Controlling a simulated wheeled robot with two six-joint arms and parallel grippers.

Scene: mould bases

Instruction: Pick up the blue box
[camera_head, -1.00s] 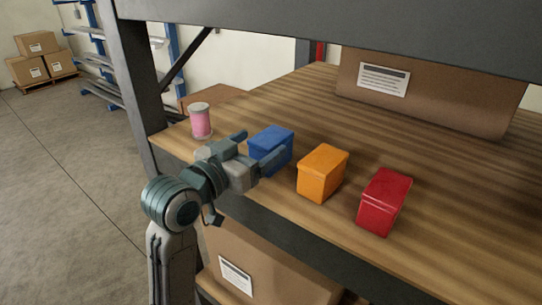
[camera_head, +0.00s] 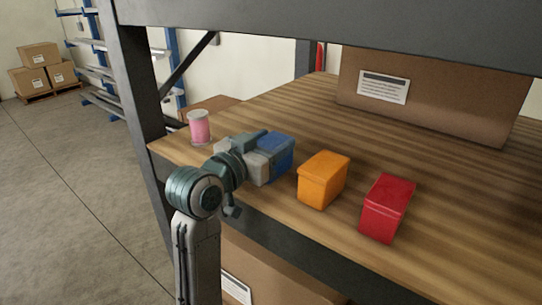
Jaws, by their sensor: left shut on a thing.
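The blue box (camera_head: 280,153) sits on the wooden shelf, between the pink spool and the orange box. My left gripper (camera_head: 268,156) reaches in from the left and is shut on the blue box, with its fingers along the box's sides. The gripper body hides the near left part of the box. I cannot tell any gap between the box and the shelf. My right gripper is not in view.
An orange box (camera_head: 323,180) and a red box (camera_head: 386,208) stand to the right on the wooden shelf (camera_head: 290,108). A pink spool (camera_head: 199,127) stands to the left. A large cardboard box (camera_head: 440,100) is behind. A dark post (camera_head: 138,95) and upper beam (camera_head: 330,30) frame the shelf.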

